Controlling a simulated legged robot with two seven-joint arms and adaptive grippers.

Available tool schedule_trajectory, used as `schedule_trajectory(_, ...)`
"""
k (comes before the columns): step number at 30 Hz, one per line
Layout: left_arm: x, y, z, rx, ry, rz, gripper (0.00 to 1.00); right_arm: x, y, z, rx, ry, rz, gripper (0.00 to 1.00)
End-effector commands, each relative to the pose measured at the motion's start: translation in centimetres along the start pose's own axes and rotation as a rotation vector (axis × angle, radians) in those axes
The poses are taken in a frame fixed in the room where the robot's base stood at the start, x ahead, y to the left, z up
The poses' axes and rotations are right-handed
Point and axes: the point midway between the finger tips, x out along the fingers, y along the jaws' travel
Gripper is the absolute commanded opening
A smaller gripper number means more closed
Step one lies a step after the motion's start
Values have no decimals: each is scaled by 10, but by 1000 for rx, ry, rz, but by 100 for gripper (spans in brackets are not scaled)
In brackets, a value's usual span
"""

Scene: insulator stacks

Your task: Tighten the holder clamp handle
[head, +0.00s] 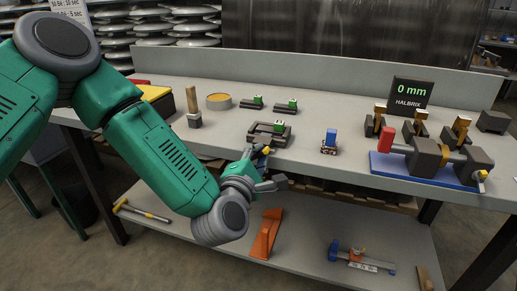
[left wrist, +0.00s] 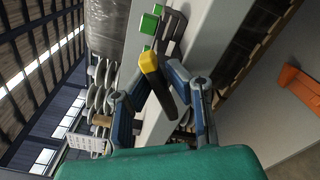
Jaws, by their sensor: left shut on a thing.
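The holder clamp is a dark frame (head: 284,139) with a green block (head: 279,126), at the front edge of the workbench. Its dark frame (left wrist: 176,30) and green block (left wrist: 149,24) show at the top of the left wrist view. The clamp handle (left wrist: 151,68) has a yellow end and a dark body, and slants down between my blue fingers. My left gripper (left wrist: 168,88) is shut on the handle, with a finger on each side. In the head view my left gripper (head: 262,162) is at the bench edge below the holder, partly hidden by my wrist. My right gripper is not in view.
An orange bracket (head: 266,234) lies on the lower shelf.

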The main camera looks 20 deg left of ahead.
Motion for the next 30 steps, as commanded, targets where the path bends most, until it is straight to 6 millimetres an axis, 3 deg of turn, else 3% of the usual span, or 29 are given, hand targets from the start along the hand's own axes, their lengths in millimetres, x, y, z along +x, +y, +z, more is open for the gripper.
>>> schedule_trajectory(8,-1,-4,1,151,-3,-7,0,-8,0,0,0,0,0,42)
schedule_trajectory(30,-2,-6,1,151,-4,-12,0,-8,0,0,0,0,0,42)
